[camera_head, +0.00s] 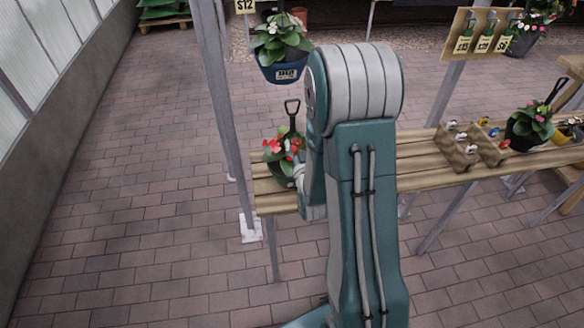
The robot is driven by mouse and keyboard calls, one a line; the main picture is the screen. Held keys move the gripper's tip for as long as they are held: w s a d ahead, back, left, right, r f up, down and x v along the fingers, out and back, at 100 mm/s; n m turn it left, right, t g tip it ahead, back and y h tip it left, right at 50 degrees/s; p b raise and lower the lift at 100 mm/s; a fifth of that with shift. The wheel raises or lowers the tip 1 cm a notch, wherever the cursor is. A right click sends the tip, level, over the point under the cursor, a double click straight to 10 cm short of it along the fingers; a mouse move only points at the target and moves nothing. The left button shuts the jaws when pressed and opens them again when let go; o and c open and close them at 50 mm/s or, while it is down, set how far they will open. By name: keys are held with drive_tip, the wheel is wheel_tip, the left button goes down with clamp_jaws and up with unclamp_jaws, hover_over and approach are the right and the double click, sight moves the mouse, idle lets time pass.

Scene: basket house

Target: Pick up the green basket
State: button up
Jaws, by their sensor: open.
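A dark green pot or basket (283,178) stands at the left end of the wooden bench. It holds leafy plants with red flowers (274,147) and a black-handled tool (292,108) stands upright in it. My arm covers its right side. My arm rises through the middle of the picture and bends over the bench end. My gripper is hidden behind my own arm, so its distance from the pot cannot be told.
A blue hanging basket (284,73) with a plant hangs above the bench. The wooden bench (420,178) runs right, with seed-packet holders (457,153) and another dark pot (521,141). A metal post (222,110) stands left of the bench. Brick floor (130,150) is clear at left.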

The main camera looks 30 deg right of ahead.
sight(293, 122)
drive_tip(key=x, duration=0.4)
drive_tip(key=shift+w+a, duration=0.1)
drive_tip(key=shift+w+d, duration=0.35)
drive_tip(key=shift+w, duration=0.25)
drive_tip(key=x, duration=0.4)
drive_tip(key=shift+w+d+r, duration=0.1)
drive_tip(key=shift+w, duration=0.2)
clamp_jaws()
drive_tip(key=shift+r, duration=0.15)
